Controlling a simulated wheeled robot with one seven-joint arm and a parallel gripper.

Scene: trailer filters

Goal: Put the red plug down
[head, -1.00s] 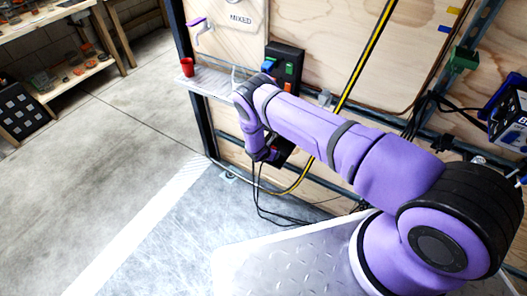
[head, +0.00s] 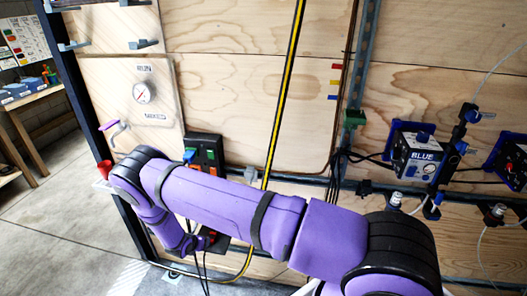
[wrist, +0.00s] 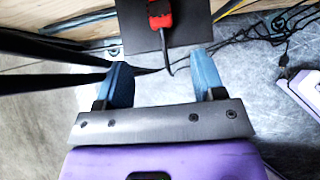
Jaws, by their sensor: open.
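The red plug (wrist: 160,14) is at the top of the wrist view, with a dark cable running from it. It appears to lie on a flat dark plate (wrist: 198,28). My gripper (wrist: 161,62) is open, with its two blue fingers apart and nothing between them but the cable's end in line with the gap. The plug is beyond the fingertips and apart from them. The upper end of the plug is cut off by the frame. In the head view my arm hides most of the gripper, and I cannot make out the plug clearly there.
A plywood wall carries a black panel with coloured sockets (head: 205,152), a gauge (head: 144,92) and a blue-labelled box (head: 414,152). Loose black cables (wrist: 255,45) lie right of the gripper. Open floor is at left.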

